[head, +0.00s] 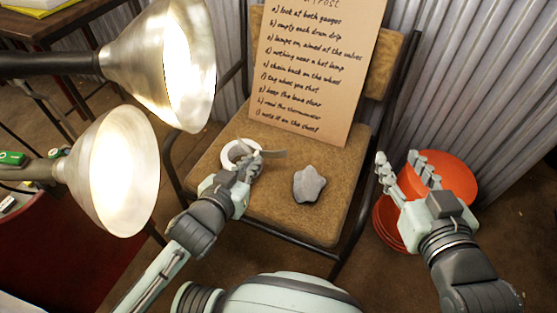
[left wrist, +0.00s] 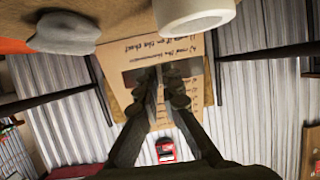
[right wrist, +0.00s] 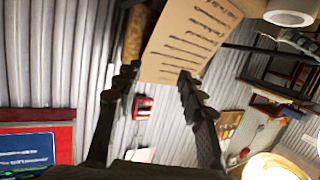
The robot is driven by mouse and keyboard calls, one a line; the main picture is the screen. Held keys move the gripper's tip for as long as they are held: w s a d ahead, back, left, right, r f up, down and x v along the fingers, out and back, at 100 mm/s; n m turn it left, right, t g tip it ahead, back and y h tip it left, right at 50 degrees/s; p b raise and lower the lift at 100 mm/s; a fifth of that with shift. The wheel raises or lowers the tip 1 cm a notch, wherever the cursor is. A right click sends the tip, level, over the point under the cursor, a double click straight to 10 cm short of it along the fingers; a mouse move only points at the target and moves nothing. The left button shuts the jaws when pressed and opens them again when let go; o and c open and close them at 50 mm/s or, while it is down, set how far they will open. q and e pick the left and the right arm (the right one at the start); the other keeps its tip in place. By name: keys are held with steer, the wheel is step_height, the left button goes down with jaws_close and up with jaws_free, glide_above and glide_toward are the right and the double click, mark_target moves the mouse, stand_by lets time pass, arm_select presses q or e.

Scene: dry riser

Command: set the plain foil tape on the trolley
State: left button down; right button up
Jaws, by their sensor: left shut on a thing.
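The roll also shows at the top of the left wrist view (left wrist: 205,14), with the grey strip between the fingertips (left wrist: 160,73). My right gripper (head: 404,170) is open and empty in front of the orange buckets. A dark red surface (head: 70,255) at lower left may be the trolley.
A grey stone-like lump (head: 309,184) lies on the chair seat (head: 290,222). A cardboard sign (head: 318,70) leans on the chair back. Two lit lamps (head: 187,65) (head: 115,170) stand at the left, close to my left arm. Orange buckets (head: 452,175) stand at the right.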

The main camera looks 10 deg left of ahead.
arm_select(q)
steer(key=b, duration=0.2)
glide_above(275, 173)
step_height(275, 173, down, 5)
steer(key=shift+r, duration=0.1)
step_height(275, 173, down, 4)
steer(key=shift+r+b, duration=0.2)
steer(key=shift+b, duration=0.25)
steer(key=shift+f, duration=0.3)
steer(key=c, duration=2)
jaws_free()
arm_select(e)
steer(key=s+a+r+t+y, duration=0.1)
steer(key=a+r+t+y, duration=0.1)
steer(key=r, duration=0.5)
steer(key=s+a+r+t+y, duration=0.1)
steer(key=a+r+t+y, duration=0.1)
steer(key=r+t, duration=0.3)
steer(key=shift+r, duration=0.95)
steer(key=shift+a, duration=0.1)
